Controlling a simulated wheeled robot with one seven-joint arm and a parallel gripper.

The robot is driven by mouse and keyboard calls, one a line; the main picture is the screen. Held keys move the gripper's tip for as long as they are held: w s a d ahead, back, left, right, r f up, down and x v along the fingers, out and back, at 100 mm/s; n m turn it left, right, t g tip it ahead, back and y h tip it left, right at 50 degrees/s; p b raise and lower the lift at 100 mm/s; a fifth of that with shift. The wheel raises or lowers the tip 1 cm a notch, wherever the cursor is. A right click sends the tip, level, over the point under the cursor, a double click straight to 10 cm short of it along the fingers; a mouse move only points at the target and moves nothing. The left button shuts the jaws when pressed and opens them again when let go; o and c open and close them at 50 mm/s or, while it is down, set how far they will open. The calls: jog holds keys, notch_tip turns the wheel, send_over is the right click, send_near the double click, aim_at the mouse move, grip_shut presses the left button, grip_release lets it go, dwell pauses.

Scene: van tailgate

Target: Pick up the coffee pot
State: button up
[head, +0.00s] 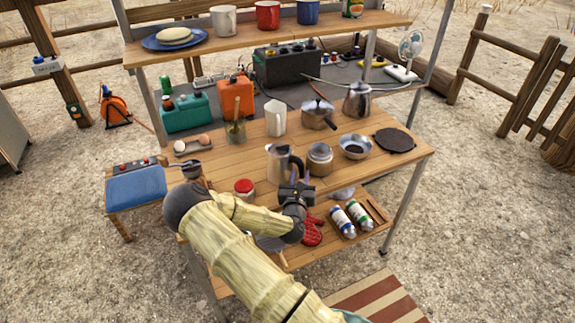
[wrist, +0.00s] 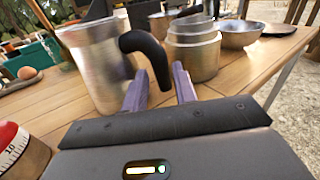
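The coffee pot (head: 278,166), a tall steel pot with a black side handle, stands upright on the wooden table near its front edge. In the wrist view the steel pot (wrist: 95,62) is at the left, its black handle (wrist: 152,50) curving toward me. My gripper (wrist: 160,85) is open, its two purplish fingers apart. The lower end of the handle shows between the fingertips; I cannot tell whether they touch it. In the head view my gripper (head: 303,182) is just in front of the pot, partly hidden by its dark wrist.
A steel canister (head: 319,158) stands close to the right of the pot. A steel bowl (head: 355,146) and black griddle (head: 394,140) are farther right. A red-topped timer (head: 244,188) is at the left. A steel kettle (head: 357,101) and saucepan (head: 318,115) stand behind.

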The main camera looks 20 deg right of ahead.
aim_at(301, 172)
jog(key=x, duration=0.3)
jog(key=shift+w+d, duration=0.2)
jog(key=shift+w, duration=0.1)
jog(key=shift+c, duration=0.2)
grip_shut()
